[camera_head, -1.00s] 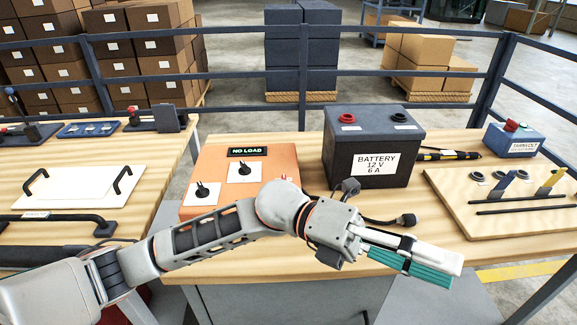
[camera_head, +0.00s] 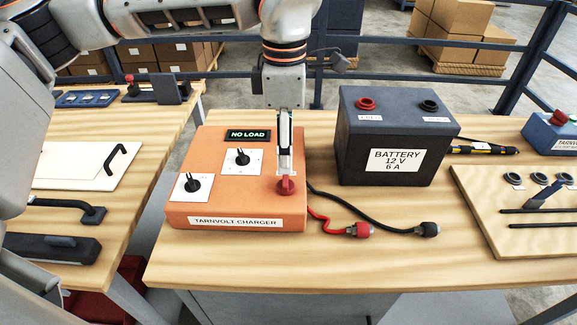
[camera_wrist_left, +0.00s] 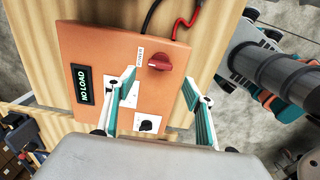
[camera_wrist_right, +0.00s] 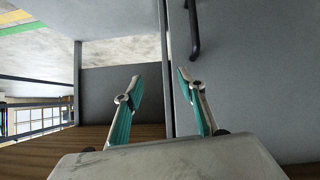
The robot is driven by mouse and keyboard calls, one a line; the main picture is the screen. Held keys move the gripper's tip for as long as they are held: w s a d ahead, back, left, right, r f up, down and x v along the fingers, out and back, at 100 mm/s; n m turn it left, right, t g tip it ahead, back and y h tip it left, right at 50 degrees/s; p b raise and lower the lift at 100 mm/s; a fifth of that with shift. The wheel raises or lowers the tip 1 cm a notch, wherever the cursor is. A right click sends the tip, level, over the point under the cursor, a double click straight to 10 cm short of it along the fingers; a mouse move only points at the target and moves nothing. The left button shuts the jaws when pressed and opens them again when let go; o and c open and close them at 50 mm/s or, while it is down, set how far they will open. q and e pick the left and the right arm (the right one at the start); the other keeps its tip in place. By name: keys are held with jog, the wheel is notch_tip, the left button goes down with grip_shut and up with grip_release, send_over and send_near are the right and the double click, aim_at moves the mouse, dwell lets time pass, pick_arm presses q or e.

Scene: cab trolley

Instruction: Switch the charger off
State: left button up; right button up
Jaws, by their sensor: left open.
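The orange Tarnvolt charger (camera_head: 240,211) lies on the wooden bench, its display (camera_head: 248,136) reading NO LOAD. A red rotary knob (camera_head: 286,187) is at its right side, with a white label beside it in the left wrist view. Two black knobs (camera_head: 242,157) (camera_head: 192,184) sit on white plates. My left gripper (camera_head: 286,165) points down over the red knob. In the left wrist view its fingers (camera_wrist_left: 160,77) are apart, with the red knob (camera_wrist_left: 171,60) just beyond the tips, not gripped. My right gripper (camera_wrist_right: 160,75) is open and empty, facing grey panels.
The battery (camera_head: 393,140) stands right of the charger. Red (camera_head: 361,230) and black (camera_head: 428,229) lead ends lie loose on the bench. A wooden board (camera_head: 480,190) with switches is farther right. A dark handle (camera_wrist_right: 193,30) is on the grey panel in the right wrist view.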

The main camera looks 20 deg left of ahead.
aim_at(286, 177)
pick_arm(q)
notch_tip(286, 177, down, 8)
jog(key=shift+r, duration=0.25)
jog(key=c, duration=1.1)
